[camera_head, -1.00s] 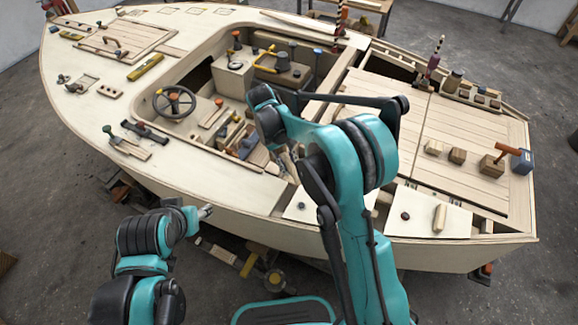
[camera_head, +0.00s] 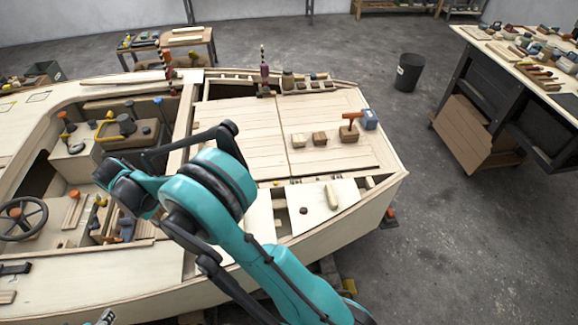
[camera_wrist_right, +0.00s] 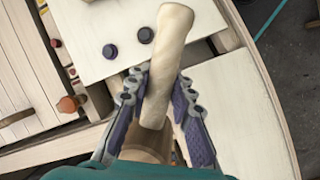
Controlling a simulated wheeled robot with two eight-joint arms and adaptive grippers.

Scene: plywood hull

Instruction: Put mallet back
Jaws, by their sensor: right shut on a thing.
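The mallet (camera_wrist_right: 166,50) shows in the right wrist view as a pale, rounded wooden shaft with a tan wooden part (camera_wrist_right: 147,143) low between the fingers. My right gripper (camera_wrist_right: 160,92) is shut on it, one finger on each side. In the head view my right arm reaches left over the hull's cockpit, and its gripper and the mallet are hidden behind the arm. Only a grey tip of my left gripper (camera_head: 106,317) shows at the bottom edge; its jaws cannot be made out.
Below the right gripper lie a white panel (camera_wrist_right: 90,20) with dark knobs and an orange knob (camera_wrist_right: 69,104). A workbench (camera_head: 490,100) stands right, beyond clear floor.

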